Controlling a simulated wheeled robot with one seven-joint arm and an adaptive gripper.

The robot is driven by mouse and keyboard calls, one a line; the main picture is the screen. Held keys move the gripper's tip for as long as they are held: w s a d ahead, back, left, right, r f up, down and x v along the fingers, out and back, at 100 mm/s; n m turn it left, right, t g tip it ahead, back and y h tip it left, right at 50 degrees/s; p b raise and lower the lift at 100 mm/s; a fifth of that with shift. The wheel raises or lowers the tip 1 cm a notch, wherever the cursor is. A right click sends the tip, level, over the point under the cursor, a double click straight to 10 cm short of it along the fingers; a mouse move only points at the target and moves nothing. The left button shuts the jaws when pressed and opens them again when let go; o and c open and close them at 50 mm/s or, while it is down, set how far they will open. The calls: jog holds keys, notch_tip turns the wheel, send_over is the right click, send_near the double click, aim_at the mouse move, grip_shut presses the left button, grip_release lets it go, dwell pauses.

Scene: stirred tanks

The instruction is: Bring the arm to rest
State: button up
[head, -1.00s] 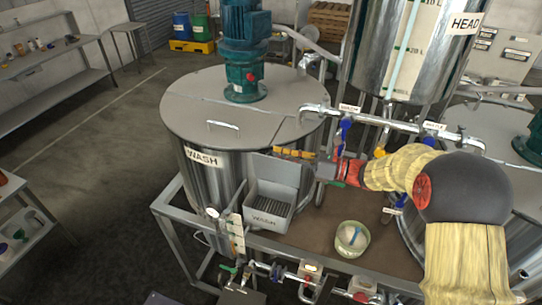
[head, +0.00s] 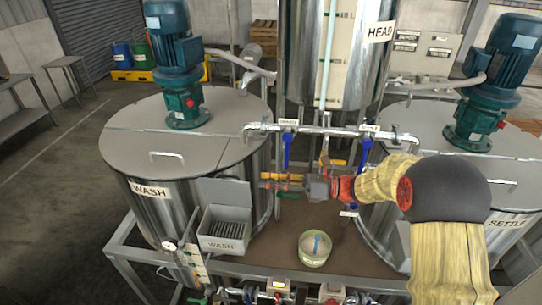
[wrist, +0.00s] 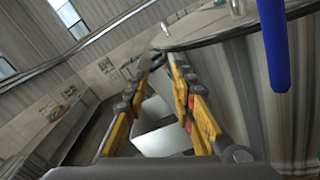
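My gripper (head: 263,182) is held out level toward the left in the head view, in front of the pipe between the tanks. Its yellow fingers are apart with nothing between them, and they also show in the wrist view (wrist: 161,62). The gripper is above and right of the grey WASH bin (head: 224,243), apart from it. My arm, in a yellowish sleeve, comes in from the lower right. A blue valve handle (head: 287,150) hangs close to the gripper in the head view; whether they touch I cannot tell. A blue handle also shows at the upper right in the wrist view (wrist: 274,40).
The WASH tank (head: 150,205) stands left and the SETTLE tank (head: 508,225) right, each with a motor on top. The HEAD tank (head: 350,60) is behind. A pale tub (head: 314,254) stands on the brown deck (head: 280,225). Open floor (head: 45,220) lies at the left.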

jog(key=s+d+f+n+g+h+b, duration=0.1)
jog(key=s+d+f+n+g+h, duration=0.1)
jog(key=s+f+n+h, duration=0.35)
jog(key=s+d+f+n+g+h+b, duration=0.1)
jog(key=s+d+f+n+h+b, duration=0.15)
jog(key=s+f+n, duration=0.45)
jog(key=s+d+f+n+t+h+b, duration=0.3)
jog(key=s+d+f+n+h+b, duration=0.2)
jog(key=s+d+b, duration=0.4)
jog(key=s+d+f+n+t+h+b, duration=0.4)
jog(key=s+d+f+b, duration=0.4)
jog(key=b, duration=0.9)
jog(key=shift+s+d+f+n+h+b, duration=0.15)
jog(key=shift+s+d+n+h+b, duration=0.35)
jog(key=shift+n, duration=0.75)
